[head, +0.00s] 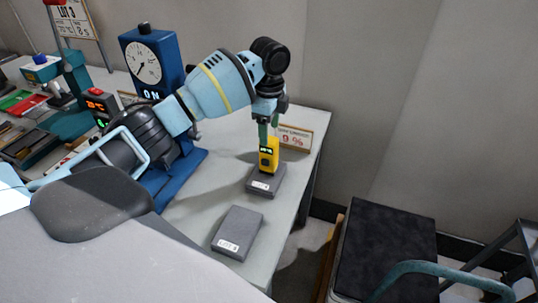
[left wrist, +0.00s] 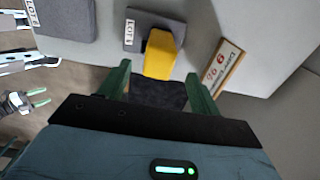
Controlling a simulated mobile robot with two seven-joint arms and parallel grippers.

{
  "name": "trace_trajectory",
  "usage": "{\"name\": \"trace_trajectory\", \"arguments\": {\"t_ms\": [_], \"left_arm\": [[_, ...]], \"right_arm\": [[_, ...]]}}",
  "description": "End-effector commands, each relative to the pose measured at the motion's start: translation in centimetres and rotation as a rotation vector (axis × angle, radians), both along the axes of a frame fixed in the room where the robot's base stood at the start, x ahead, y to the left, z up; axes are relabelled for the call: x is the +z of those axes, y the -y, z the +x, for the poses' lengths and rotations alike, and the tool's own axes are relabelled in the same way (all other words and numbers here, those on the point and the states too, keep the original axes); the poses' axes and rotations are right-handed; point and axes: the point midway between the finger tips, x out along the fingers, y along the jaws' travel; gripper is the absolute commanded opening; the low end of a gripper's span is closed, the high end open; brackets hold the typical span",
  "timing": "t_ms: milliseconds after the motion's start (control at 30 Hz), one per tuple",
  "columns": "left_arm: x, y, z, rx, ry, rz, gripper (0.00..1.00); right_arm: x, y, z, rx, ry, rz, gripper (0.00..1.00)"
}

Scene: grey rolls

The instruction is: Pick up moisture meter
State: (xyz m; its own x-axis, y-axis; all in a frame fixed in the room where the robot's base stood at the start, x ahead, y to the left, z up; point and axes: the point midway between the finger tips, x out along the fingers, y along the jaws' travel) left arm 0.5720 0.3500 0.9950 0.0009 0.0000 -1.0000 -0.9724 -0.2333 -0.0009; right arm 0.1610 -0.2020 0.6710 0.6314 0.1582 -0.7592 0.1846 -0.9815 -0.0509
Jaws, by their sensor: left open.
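The yellow moisture meter (head: 269,156) with a small dark display stands on a grey block (head: 264,184) near the right end of the table. In the left wrist view the yellow meter (left wrist: 161,52) lies just ahead of the gap between my green fingers. My left gripper (head: 268,138) points down at the top of the meter. It is open, with one finger toward each side; contact cannot be told. My right gripper (left wrist: 37,97) shows small at the left edge of the left wrist view, its green fingers apart and empty.
A second grey block (head: 238,232) lies near the table's front edge. A small sign with red print (head: 296,138) stands behind the meter. A blue dial gauge (head: 152,62) stands left. A dark-topped cart (head: 386,250) is right of the table.

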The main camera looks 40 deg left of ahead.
Motion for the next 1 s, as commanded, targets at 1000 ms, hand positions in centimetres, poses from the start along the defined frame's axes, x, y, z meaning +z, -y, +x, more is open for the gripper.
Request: {"name": "trace_trajectory", "arguments": {"t_ms": [1000], "left_arm": [[-6.2,0.0,-0.3,0.000,0.000,0.001,0.54]], "right_arm": [[0.2,-0.3,0.5,-0.011,0.009,0.008,0.63]]}}
